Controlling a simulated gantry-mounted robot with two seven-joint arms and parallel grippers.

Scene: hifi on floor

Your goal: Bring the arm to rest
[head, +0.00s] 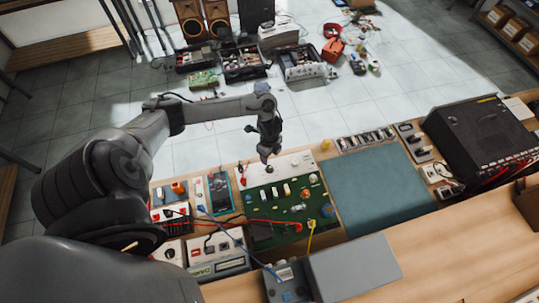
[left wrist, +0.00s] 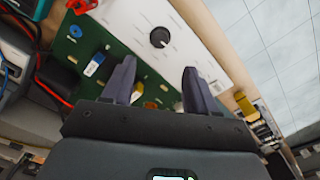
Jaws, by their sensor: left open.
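My left arm reaches in from the left over the bench. My left gripper (head: 267,158) is over the white panel at the back of the green board (head: 265,236). In the left wrist view its two dark fingers (left wrist: 160,72) stand apart with nothing held between them. The white panel (left wrist: 190,50) carries a black knob (left wrist: 159,37) just beyond the fingertips. I cannot tell the exact gap to the panel. My right gripper is in neither view.
A teal mat (head: 375,188) lies bare right of the board. A black device (head: 482,140) stands at the far right. A grey box (head: 353,268) is at the front. Red, blue and yellow leads cross the board. Speakers and open cases (head: 302,62) stand on the floor behind.

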